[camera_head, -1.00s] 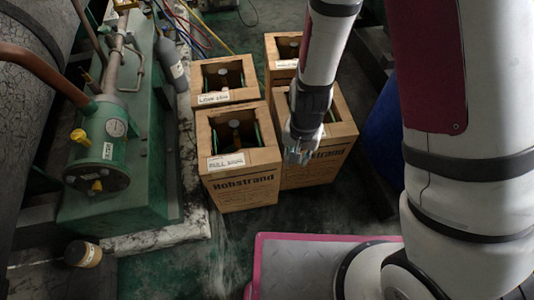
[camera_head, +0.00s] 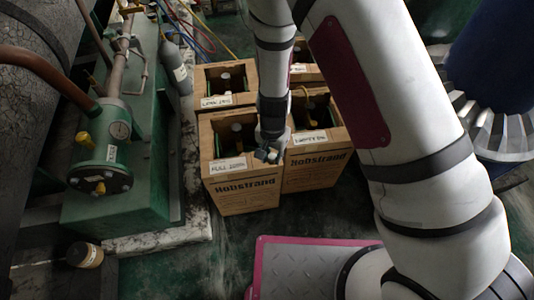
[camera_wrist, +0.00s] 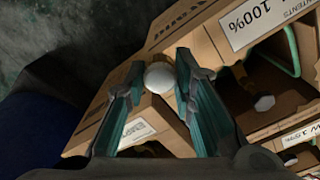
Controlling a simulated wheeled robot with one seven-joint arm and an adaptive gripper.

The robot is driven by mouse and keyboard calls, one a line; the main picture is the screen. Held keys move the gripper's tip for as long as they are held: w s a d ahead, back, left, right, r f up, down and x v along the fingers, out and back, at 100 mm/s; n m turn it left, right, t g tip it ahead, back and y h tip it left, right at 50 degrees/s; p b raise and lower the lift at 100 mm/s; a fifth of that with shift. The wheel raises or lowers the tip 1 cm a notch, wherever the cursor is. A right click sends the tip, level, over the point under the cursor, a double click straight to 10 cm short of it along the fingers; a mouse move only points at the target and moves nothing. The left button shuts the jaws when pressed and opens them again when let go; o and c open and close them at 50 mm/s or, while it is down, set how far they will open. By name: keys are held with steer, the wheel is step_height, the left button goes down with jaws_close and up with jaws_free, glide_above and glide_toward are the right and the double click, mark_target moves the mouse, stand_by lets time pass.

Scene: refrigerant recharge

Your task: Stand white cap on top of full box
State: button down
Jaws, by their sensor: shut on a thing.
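The white cap (camera_wrist: 160,77) shows as a round white top between the teal fingers of my gripper (camera_wrist: 160,66) in the wrist view. My gripper is shut on it. In the head view my gripper (camera_head: 268,154) is over the right front edge of the full box (camera_head: 245,194), close to the neighbouring box; the cap cannot be made out there. I cannot tell the cap's height above the rim.
Other crates crowd around: one labelled low (camera_head: 217,101) behind, one labelled empty (camera_head: 318,172) at right, another partly hidden at back. A green machine (camera_head: 118,205) and a grey bottle (camera_head: 176,68) stand at left.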

steer(key=w+a, duration=0.1)
steer(key=w, duration=0.2)
steer(key=shift+a+f, duration=0.2)
steer(key=shift+a, duration=0.15)
steer(key=shift+f+b, duration=1)
steer(key=shift+f, duration=0.8)
steer(key=c, duration=1.3)
jaws_free()
steer(key=shift+c, duration=0.2)
step_height(320, 180, up, 12)
steer(key=p, duration=0.4)
steer(key=shift+r, duration=0.1)
